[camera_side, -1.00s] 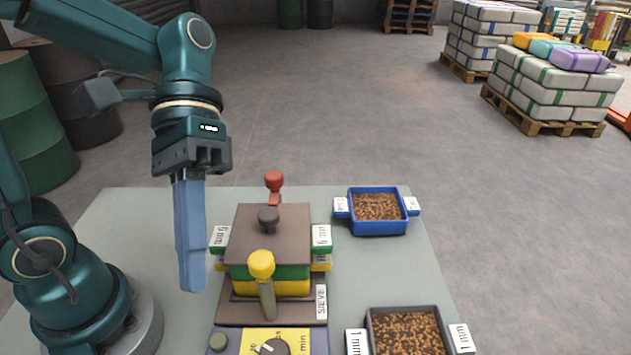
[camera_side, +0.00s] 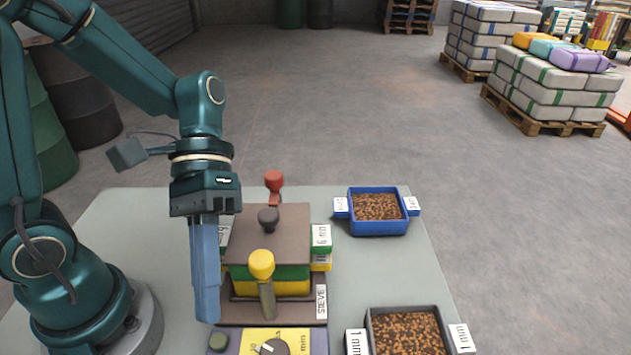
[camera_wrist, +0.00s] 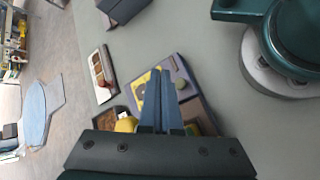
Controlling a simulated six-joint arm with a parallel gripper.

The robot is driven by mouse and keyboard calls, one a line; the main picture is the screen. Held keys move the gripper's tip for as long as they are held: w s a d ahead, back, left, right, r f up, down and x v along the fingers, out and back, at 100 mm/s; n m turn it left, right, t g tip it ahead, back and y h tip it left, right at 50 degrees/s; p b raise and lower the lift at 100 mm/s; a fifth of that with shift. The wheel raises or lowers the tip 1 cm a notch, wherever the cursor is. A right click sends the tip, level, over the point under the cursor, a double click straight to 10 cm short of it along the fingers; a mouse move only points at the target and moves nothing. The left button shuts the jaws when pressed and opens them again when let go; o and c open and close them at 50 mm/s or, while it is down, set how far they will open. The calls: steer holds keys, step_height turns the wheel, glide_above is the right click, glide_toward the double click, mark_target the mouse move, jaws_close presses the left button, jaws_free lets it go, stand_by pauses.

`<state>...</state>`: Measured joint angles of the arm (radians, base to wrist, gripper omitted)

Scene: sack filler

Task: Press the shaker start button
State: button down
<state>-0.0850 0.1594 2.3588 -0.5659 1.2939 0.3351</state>
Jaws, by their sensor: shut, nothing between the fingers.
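The shaker's control panel (camera_side: 320,340) is at the bottom edge of the side view, partly cut off. It carries a round dark green button (camera_side: 218,342) at its left and a yellow dial plate (camera_side: 247,342) with a dark knob. My gripper (camera_side: 208,318) is shut and empty, pointing down. In the side view its fingertips appear just above and slightly left of the button; I see no contact. In the wrist view the green button (camera_wrist: 180,84) shows just right of my fingertips (camera_wrist: 160,73). The fingers hide part of the panel there.
The sieve stack (camera_side: 270,235) stands behind the panel, with a yellow-knobbed lever (camera_side: 261,264) in front and a red-knobbed one (camera_side: 274,180) behind. A grey tray (camera_side: 375,330) and a blue tray (camera_side: 378,226) of brown granules stand right. The table's left side looks clear.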

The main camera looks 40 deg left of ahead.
mark_target(217, 347)
steer(key=shift+f, duration=1.8)
steer(key=shift+f, duration=0.1)
stand_by(0.6)
steer(key=shift+f, duration=0.3)
steer(key=shift+f, duration=0.2)
stand_by(0.4)
steer(key=shift+s+f, duration=0.2)
steer(key=shift+f, duration=0.4)
stand_by(0.5)
stand_by(0.5)
steer(key=shift+s+a+r, duration=0.1)
steer(key=shift+a+r, duration=0.15)
steer(key=shift+r, duration=3.05)
